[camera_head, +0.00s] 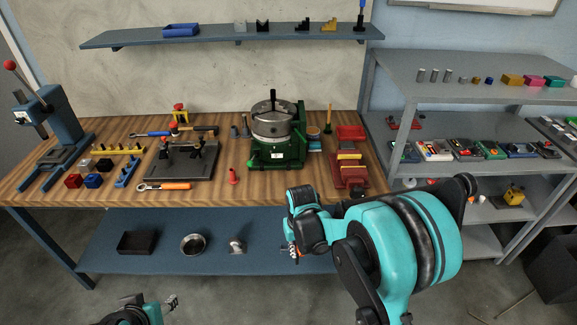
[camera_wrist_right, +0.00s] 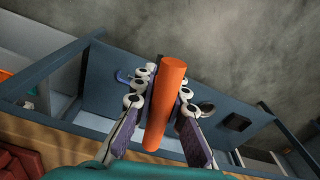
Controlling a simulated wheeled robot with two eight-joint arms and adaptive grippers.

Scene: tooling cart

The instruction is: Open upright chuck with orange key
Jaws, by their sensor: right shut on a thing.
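The upright chuck (camera_head: 272,122) is a silver round body on a green base (camera_head: 277,153), standing on the wooden bench. My right gripper (camera_head: 293,253) is low in front of the bench edge, below the chuck and apart from it. In the right wrist view its fingers (camera_wrist_right: 164,110) are shut on an orange cylinder (camera_wrist_right: 170,85), which looks like the orange key's handle. The rest of the key is hidden or not clear. My left gripper (camera_head: 169,302) is at the bottom left, small and empty as far as I see; its finger opening is unclear.
An orange-handled wrench (camera_head: 165,187) and a dark fixture plate (camera_head: 182,162) lie left of the chuck. A lower shelf (camera_head: 160,233) holds a bowl and a tray.

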